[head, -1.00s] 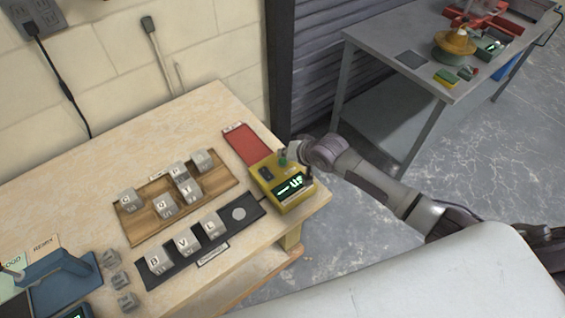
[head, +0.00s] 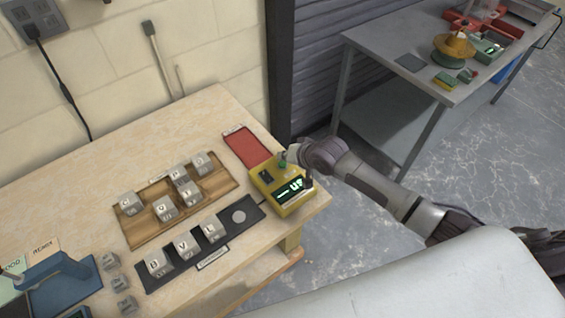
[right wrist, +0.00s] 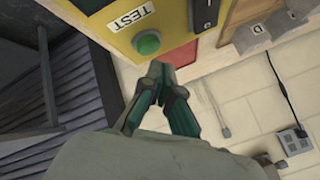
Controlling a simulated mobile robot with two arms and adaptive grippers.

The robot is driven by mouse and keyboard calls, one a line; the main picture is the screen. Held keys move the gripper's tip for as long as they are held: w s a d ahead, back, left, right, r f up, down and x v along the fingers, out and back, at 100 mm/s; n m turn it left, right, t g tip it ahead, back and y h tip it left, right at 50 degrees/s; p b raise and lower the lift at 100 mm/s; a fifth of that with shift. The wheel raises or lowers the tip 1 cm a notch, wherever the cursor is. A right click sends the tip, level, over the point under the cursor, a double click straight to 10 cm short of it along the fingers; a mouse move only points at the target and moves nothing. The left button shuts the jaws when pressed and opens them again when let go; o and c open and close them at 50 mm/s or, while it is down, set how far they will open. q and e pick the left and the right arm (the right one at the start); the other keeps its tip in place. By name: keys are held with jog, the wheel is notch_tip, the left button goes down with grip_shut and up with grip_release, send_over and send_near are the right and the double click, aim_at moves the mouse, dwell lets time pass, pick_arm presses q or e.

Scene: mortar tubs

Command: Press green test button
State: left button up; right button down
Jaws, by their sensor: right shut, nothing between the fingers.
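The yellow tester box (head: 293,203) stands at the right end of the workbench, its dark display lit with green characters I cannot read surely. In the right wrist view the round green button (right wrist: 147,41) sits on the box's yellow face beside a white TEST label (right wrist: 130,17). My right gripper (right wrist: 160,70) is shut and empty, its fingertips close beside the button; I cannot tell whether they touch the box. In the head view my right gripper (head: 285,161) is at the box's far right corner, partly hiding the button area. My left gripper is not in view.
A red pad (head: 247,147) lies behind the box. A wooden tray (head: 137,231) and a black strip (head: 236,234) with grey lettered blocks lie to its left. A blue stand (head: 45,277) is at lower left. A grey table (head: 375,48) stands behind at right.

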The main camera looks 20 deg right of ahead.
aim_at(284, 165)
dwell(0.3)
jog(key=shift+f, duration=0.4)
jog(key=shift+f, duration=0.5)
dwell(0.8)
jog(key=shift+r+p, duration=0.8)
jog(key=shift+r, duration=0.1)
notch_tip(284, 165, up, 3)
jog(key=p, duration=0.2)
jog(key=shift+f+p, duration=0.15)
jog(key=shift+p, duration=0.25)
jog(key=shift+r+p, duration=0.85)
jog(key=shift+r, duration=0.35)
